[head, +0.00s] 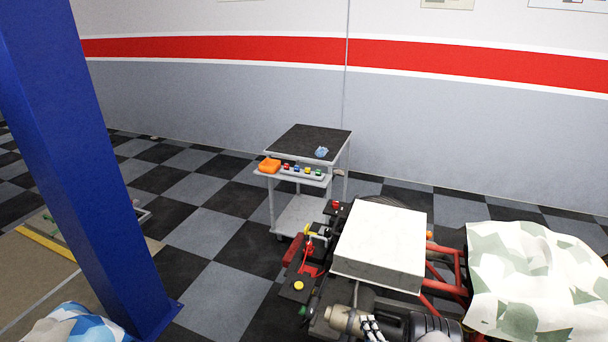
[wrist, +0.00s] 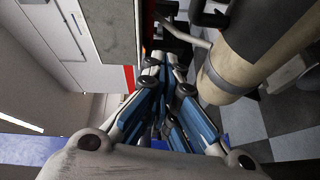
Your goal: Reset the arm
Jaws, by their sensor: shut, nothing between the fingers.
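My gripper (wrist: 168,62) shows in the wrist view, its blue-padded fingers drawn together with nothing between them. A tan cylinder (wrist: 236,70) with a grey band is close on the right of the fingers, apart from them as far as I can see. A similar tan cylinder (head: 343,318) shows on the stripped quad at the bottom of the head view. The quad has a white box-shaped block (head: 380,243) on top and red frame tubes (head: 448,288).
A grey cart (head: 303,210) with a dark top stands behind the quad, holding an orange thing (head: 270,166) and small coloured pieces. A blue post (head: 85,170) rises at left. A patterned cloth (head: 535,280) covers the quad's right end. Checkered floor is clear between post and cart.

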